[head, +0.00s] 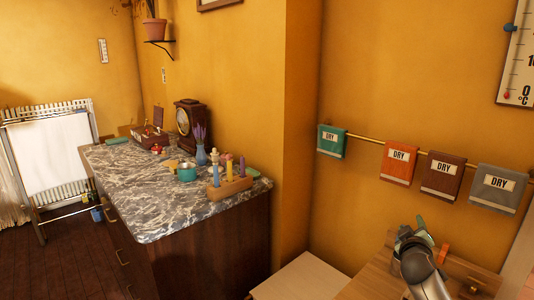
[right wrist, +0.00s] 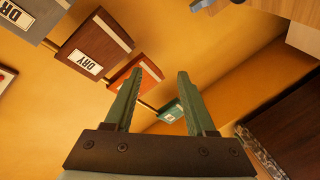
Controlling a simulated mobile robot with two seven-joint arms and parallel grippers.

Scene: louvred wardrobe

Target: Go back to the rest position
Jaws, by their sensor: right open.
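My right gripper (head: 414,236) is at the lower right of the head view, above a light wooden top and in front of the wall with the towels. In the right wrist view the right gripper (right wrist: 166,98) has its two green fingers apart, with nothing between them. My left gripper is in neither view.
Teal, orange, brown and grey towels marked DRY, such as the orange one (head: 399,160), hang on a wall rail right of centre. A marble-topped cabinet (head: 135,205) holds a clock, a vase and a candle block. A drying rack (head: 52,155) stands far left.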

